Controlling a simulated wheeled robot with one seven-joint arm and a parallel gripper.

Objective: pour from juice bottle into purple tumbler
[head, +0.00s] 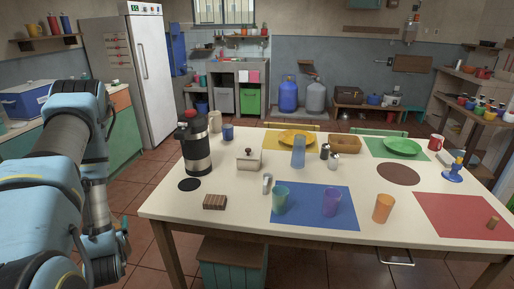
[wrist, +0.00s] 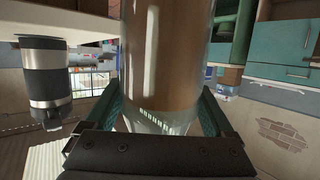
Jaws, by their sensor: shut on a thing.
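The purple tumbler (head: 331,203) stands upright on the right part of the blue mat (head: 305,220) near the table's front. In the wrist view my gripper (wrist: 168,112) is shut on a large clear bottle with brownish contents, taken to be the juice bottle (wrist: 165,55). Only part of the bottle shows; its ends are cut off or hidden. In the head view my arm hangs at the left, off the table, and the fingers and bottle are out of sight below the frame.
A teal tumbler (head: 280,200) stands left of the purple one, and an orange tumbler (head: 383,208) right of it. A tall black-and-steel flask (head: 196,148), a white lidded box (head: 249,161), a brown block (head: 214,202) and a shaker (head: 267,184) stand on the table's left half.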

